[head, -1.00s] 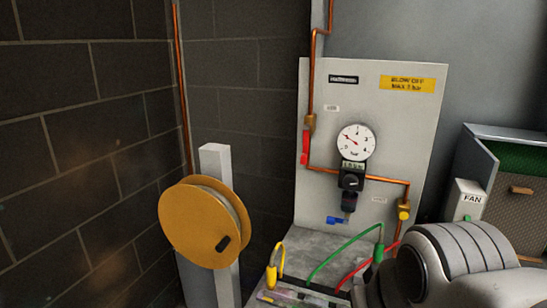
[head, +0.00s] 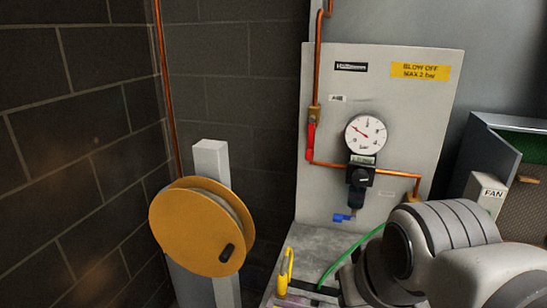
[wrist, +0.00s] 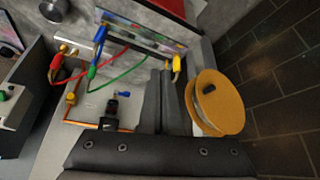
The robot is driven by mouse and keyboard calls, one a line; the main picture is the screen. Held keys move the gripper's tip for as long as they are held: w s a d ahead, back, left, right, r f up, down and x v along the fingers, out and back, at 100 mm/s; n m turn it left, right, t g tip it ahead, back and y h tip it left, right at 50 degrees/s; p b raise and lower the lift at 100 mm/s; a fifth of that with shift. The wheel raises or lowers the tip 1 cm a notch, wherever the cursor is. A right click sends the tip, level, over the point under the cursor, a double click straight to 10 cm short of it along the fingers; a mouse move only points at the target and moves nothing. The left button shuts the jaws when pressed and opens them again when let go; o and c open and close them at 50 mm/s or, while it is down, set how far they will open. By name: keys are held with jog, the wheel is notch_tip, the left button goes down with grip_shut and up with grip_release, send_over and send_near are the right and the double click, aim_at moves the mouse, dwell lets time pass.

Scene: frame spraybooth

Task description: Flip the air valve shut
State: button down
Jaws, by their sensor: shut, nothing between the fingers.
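The air valve is on the copper pipe at the left of the grey panel (head: 405,85). Its red lever (head: 311,141) hangs straight down along the vertical pipe, below a brass body (head: 314,114). A small label, too blurred to read surely, sits beside it. My gripper (wrist: 166,76) shows in the wrist view with its two dark fingers together and nothing between them. The red lever cannot be made out in the wrist view, so the gap to it cannot be told. In the head view my arm covers the lower right; the fingers are hidden.
A pressure gauge (head: 366,134) and a black regulator (head: 360,176) sit right of the valve. A yellow hose reel (head: 190,232) stands on a post at left. Coloured hoses, including a green one (wrist: 122,68), lie near the bench.

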jog(key=w+a+r+n+t+h+p, duration=0.1)
jog(key=w+a+n+t+p, duration=0.2)
jog(key=w, duration=3.2)
jog(key=shift+w+a+r+n+t+p, duration=0.2)
jog(key=shift+n+t+p, duration=2.1)
jog(key=shift+n+t, duration=3.65)
jog(key=shift+d+n+g, duration=0.1)
jog(key=shift+n+g, duration=1.15)
